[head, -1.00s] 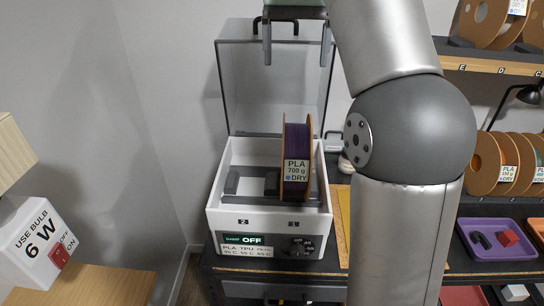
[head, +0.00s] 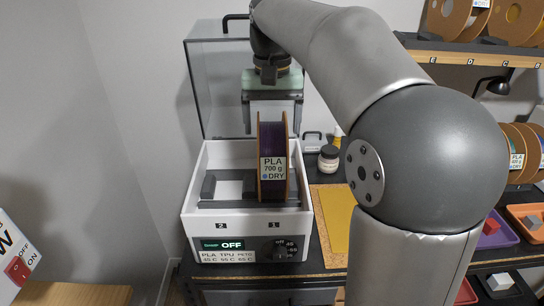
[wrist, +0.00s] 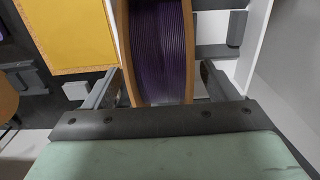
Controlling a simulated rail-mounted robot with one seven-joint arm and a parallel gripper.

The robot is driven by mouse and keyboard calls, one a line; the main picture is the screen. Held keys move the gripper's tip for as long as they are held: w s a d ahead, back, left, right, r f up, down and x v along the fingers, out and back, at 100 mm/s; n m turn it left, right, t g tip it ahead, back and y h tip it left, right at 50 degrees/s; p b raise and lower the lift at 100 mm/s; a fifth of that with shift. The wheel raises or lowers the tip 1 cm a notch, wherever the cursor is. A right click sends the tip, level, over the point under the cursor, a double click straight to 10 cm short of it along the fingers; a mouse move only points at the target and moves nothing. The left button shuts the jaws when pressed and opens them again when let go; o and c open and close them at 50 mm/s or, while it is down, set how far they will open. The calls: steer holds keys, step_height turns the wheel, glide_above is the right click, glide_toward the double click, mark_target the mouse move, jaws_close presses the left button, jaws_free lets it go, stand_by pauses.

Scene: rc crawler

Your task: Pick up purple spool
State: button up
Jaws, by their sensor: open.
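The purple spool (head: 272,150) stands upright in the right-hand slot, marked 1, of the white dryer box (head: 250,224). It has cardboard-brown flanges and a label reading PLA 700 g DRY. My gripper (head: 272,122) is at the top of the spool in the head view, pointing down, with its fingers open. In the wrist view the purple spool (wrist: 160,50) lies between the two fingers of my gripper (wrist: 160,80). A gap shows on each side, so the fingers do not appear to press on it.
The dryer's clear lid (head: 205,90) stands open behind the box. The slot marked 2 is empty. A small jar (head: 328,158) and a yellow sheet (head: 336,215) lie to the right. A shelf (head: 480,62) with spools is at the upper right.

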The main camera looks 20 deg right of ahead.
steer(key=shift+f, duration=0.65)
jaws_close()
steer(key=shift+r, duration=0.15)
